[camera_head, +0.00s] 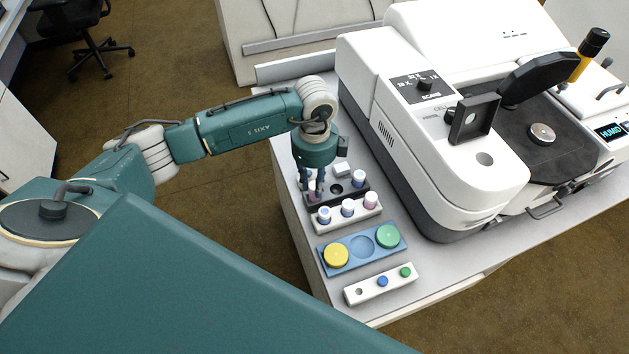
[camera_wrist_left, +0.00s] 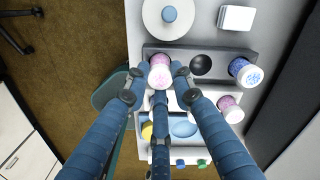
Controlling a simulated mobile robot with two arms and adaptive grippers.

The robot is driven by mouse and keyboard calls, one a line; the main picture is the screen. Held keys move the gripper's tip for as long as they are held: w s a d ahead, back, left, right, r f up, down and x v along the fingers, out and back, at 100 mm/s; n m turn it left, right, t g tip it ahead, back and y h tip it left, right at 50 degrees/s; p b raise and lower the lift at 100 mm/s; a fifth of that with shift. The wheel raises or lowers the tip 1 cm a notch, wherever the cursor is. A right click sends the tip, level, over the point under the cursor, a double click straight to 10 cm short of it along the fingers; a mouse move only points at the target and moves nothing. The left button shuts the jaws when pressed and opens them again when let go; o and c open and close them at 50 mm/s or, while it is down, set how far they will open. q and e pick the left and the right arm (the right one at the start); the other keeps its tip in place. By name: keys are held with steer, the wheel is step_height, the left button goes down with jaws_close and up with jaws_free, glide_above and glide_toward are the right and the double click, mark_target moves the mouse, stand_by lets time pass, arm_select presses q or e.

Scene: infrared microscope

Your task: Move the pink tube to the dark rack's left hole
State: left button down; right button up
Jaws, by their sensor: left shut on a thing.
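The dark rack (camera_head: 337,196) lies near the table's left edge; it also shows in the wrist view (camera_wrist_left: 222,57). My left gripper (camera_head: 312,188) points down over its left end. Its fingers (camera_wrist_left: 160,80) are shut on the pink tube (camera_wrist_left: 160,73), which has a pale pink, speckled top. The tube is at the rack's left hole, which is hidden beneath it; I cannot tell how deep it sits. The middle hole (camera_wrist_left: 201,65) is empty. A blue-speckled tube (camera_wrist_left: 244,72) stands at the right hole. My right gripper is not in view.
A white rack (camera_head: 345,221) with several tubes stands just in front. Beyond it are a blue tray (camera_head: 363,257) with yellow and green discs and a small white block (camera_head: 380,285). The white microscope (camera_head: 450,150) stands to the right.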

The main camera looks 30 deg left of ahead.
arm_select(q)
steer(key=shift+f+b, duration=0.45)
steer(key=shift+f, duration=0.2)
stand_by(1.0)
steer(key=c, duration=1)
jaws_free()
steer(key=shift+r, duration=0.1)
steer(key=shift+r+p, duration=2.7)
steer(key=shift+r, duration=0.8)
steer(key=shift+f, duration=0.1)
